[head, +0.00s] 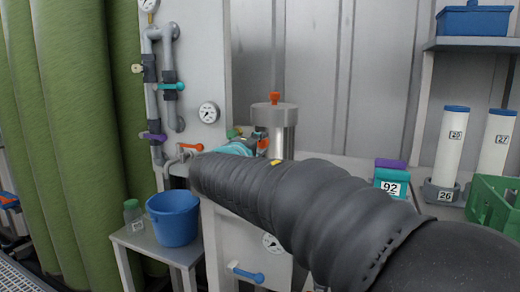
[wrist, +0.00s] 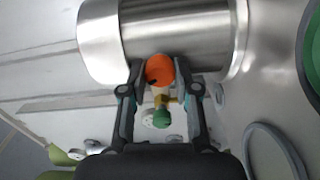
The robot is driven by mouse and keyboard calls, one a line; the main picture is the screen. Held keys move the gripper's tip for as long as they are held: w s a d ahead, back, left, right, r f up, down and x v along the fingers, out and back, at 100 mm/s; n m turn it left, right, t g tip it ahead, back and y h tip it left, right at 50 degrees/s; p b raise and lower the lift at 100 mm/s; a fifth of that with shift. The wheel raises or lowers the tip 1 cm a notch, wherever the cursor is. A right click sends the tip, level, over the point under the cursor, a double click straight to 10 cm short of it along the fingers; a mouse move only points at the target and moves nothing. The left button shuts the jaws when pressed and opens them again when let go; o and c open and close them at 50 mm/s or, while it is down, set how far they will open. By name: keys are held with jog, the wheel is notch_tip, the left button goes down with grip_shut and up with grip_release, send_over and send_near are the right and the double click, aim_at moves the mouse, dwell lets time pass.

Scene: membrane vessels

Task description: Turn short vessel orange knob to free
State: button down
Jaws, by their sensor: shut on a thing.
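The short steel vessel (head: 283,139) stands behind the end of my arm in the head view. It fills the top of the wrist view (wrist: 185,40), lying sideways in that picture. An orange knob (wrist: 159,68) is at the vessel's side, between the two fingers of my gripper (wrist: 159,76). My gripper is shut on this knob. In the head view the knob (head: 263,144) is small and partly hidden by my gripper (head: 250,143). Another orange knob (head: 274,98) sits on top of the vessel. The knob's exact turn angle cannot be told.
A green knob (wrist: 162,117) on a brass fitting is close below the held knob in the wrist view. Left are pipes with a teal handle (head: 170,87), a purple handle (head: 153,136), an orange lever (head: 190,147) and a blue bucket (head: 173,220). White cylinders (head: 451,145) stand right.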

jog(key=n, duration=0.6)
jog(key=shift+p, duration=0.3)
jog(key=n+p, duration=0.1)
jog(key=n, duration=0.5)
jog(key=shift+p, duration=0.4)
jog(key=shift+f, duration=0.1)
jog(key=c, duration=0.8)
grip_release()
jog(key=shift+c, duration=0.2)
jog(key=v, duration=1.2)
